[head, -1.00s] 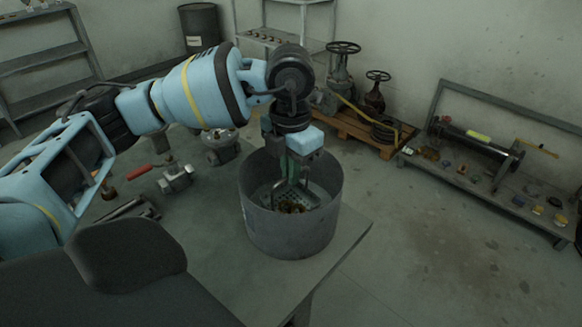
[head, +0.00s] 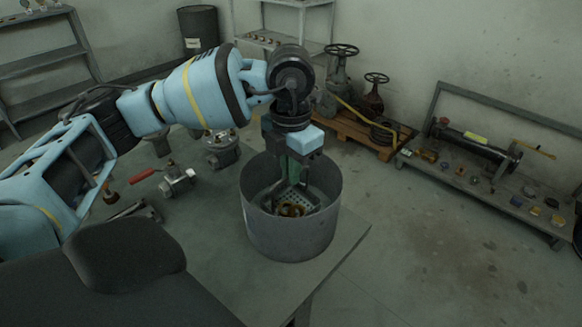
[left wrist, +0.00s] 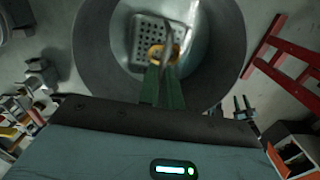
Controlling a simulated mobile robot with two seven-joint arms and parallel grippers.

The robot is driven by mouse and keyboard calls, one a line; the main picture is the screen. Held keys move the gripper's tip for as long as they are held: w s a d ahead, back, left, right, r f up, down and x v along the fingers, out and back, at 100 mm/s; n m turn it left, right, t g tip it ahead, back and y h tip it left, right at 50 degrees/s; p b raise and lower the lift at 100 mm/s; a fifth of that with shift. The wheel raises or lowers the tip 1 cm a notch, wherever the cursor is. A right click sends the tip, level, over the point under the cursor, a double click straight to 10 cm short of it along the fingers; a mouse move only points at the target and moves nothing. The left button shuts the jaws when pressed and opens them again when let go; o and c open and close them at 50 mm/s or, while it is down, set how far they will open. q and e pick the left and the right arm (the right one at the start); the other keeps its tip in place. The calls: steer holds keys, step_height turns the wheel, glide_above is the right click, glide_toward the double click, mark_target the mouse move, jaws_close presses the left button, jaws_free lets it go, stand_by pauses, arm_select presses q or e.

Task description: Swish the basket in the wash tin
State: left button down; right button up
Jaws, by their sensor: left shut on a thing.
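The wash tin (head: 291,238) is a grey round tub near the table's corner in the head view; in the left wrist view its wall (left wrist: 226,45) curves round the basket. The basket (left wrist: 146,36) is a grey perforated pan inside the tin; in the head view its holed side (head: 318,195) shows inside the rim. Brass-coloured rings (head: 291,210) lie in the basket. My left gripper (head: 293,178) reaches down into the tin from above. Its green fingers (left wrist: 164,84) are shut on the basket's thin upright handle. The grip is partly hidden in the head view.
A red-handled valve (head: 177,180) and a flanged fitting (head: 221,150) stand on the table (head: 200,235) left of the tin. The table edge is close on the tin's right. Gate valves on a pallet (head: 356,128) and a low bench (head: 480,190) stand beyond.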

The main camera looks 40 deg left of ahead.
arm_select(q)
steer(key=shift+f, duration=0.65)
arm_select(e)
steer(key=shift+s+f, duration=0.2)
steer(key=shift+f, duration=0.1)
arm_select(q)
steer(key=shift+r, duration=0.2)
arm_select(e)
steer(key=shift+w+r, duration=0.1)
steer(key=shift+r, duration=0.1)
